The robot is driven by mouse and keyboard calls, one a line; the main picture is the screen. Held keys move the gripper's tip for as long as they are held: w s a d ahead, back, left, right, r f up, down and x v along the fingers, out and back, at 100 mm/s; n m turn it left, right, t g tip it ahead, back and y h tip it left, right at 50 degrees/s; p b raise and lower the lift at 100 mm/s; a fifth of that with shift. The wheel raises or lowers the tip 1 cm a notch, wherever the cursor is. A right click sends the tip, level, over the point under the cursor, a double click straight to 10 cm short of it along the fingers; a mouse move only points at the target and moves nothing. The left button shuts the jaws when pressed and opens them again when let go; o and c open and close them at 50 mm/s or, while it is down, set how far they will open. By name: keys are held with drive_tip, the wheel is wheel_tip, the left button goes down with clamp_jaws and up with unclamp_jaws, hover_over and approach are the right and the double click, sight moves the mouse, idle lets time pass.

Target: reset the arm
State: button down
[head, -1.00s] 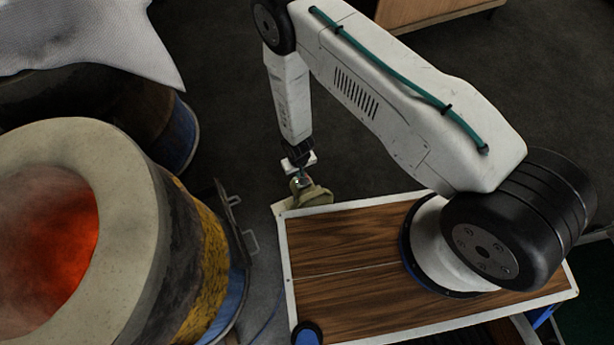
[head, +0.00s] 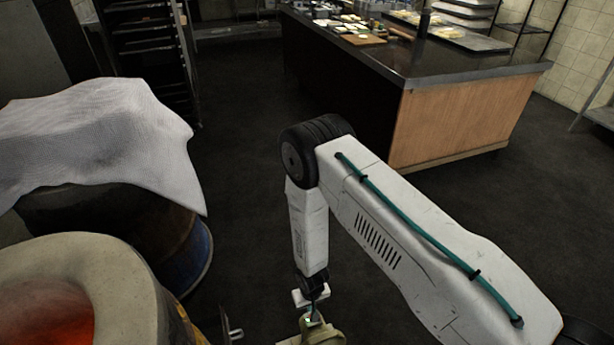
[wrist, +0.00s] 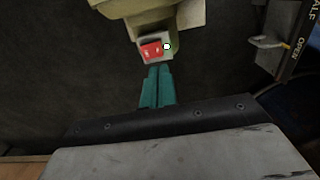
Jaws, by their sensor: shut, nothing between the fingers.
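My white arm reaches from the lower right of the head view, bends at a black joint and hangs down to my gripper (head: 312,309). In the wrist view my gripper (wrist: 157,72) shows as two teal fingers pressed together, empty. The device also shows at the bottom edge of the head view (head: 328,333), partly cut off.
The barrel oven (head: 100,270), glowing inside, stands at lower left. Behind it is another barrel (head: 165,235) under a white cloth (head: 100,140). A counter (head: 460,120) with trays stands at the back right. A lettered plate (wrist: 300,42) and metal bracket (wrist: 268,40) are right of the device. Dark floor lies open between.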

drive_tip(key=s+d+g+h, duration=0.1)
drive_tip(key=s+d+g, duration=0.15)
drive_tip(key=s, duration=0.25)
drive_tip(key=d+r+g, duration=0.1)
drive_tip(key=d+r, duration=0.2)
drive_tip(key=r, duration=1.1)
drive_tip(key=d+r, duration=0.3)
drive_tip(key=r, duration=1.1)
drive_tip(key=d+r+g, duration=0.1)
drive_tip(key=d+r, duration=0.1)
drive_tip(key=r, duration=1.2)
drive_tip(key=s+d+r+m+t, duration=0.1)
drive_tip(key=s+d+r+t, duration=0.1)
drive_tip(key=s+r, duration=0.3)
drive_tip(key=s+d+r+m+t, duration=0.1)
drive_tip(key=s+d+r, duration=0.3)
drive_tip(key=r, duration=0.7)
drive_tip(key=s+d+r+m+t+y, duration=0.1)
drive_tip(key=s+d+r+t, duration=0.2)
drive_tip(key=s+d+r, duration=0.2)
drive_tip(key=shift+s+d+r, duration=0.15)
drive_tip(key=shift+s+r, duration=0.2)
drive_tip(key=shift+r, duration=1.5)
